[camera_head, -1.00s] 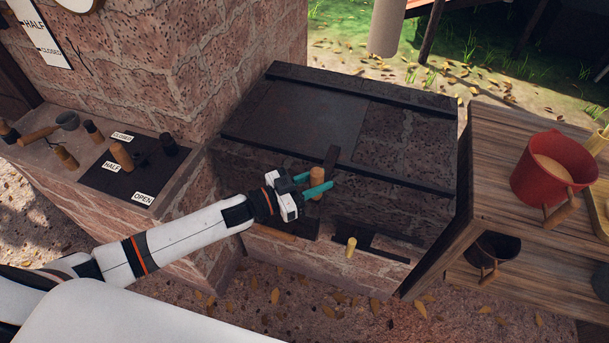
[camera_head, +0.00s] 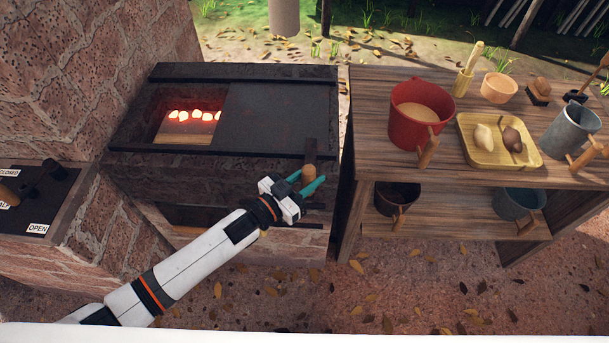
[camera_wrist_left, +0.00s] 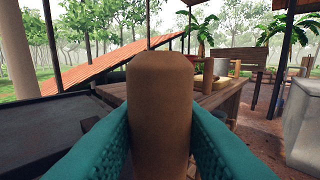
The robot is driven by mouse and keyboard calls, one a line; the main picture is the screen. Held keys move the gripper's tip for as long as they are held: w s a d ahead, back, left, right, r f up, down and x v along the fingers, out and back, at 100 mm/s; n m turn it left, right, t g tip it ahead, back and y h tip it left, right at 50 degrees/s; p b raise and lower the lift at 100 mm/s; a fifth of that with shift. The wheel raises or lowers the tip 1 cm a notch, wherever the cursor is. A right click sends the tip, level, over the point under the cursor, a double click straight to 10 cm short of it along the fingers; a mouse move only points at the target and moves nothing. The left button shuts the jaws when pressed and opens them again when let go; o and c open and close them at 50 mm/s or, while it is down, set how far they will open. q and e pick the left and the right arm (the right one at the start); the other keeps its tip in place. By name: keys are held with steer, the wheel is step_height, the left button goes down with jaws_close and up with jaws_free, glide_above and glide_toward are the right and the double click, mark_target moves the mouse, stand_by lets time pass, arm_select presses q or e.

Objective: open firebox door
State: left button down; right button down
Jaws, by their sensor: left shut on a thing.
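The brick firebox (camera_head: 150,165) stands left of centre in the head view. Its dark sliding door (camera_head: 268,115) covers the right part of the top. The left part is open, and glowing coals (camera_head: 192,115) show inside. A wooden handle (camera_head: 309,173) stands upright at the door's front right. My left gripper (camera_head: 304,186) is shut on this handle, with its teal fingers on either side. The left wrist view shows the handle (camera_wrist_left: 160,105) upright between the fingers. My right gripper is not in view.
A wooden table (camera_head: 370,95) stands close on the right. It holds a red pot (camera_head: 408,103), a yellow tray (camera_head: 480,155) and a grey metal pot (camera_head: 570,130). A dark control panel (camera_head: 40,190) lies at the left. Leafy ground in front is clear.

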arm_select(q)
steer(key=shift+d, duration=0.4)
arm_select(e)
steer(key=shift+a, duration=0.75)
arm_select(q)
steer(key=c, duration=1.1)
jaws_free()
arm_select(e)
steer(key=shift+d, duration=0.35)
arm_select(q)
steer(key=shift+a, duration=0.15)
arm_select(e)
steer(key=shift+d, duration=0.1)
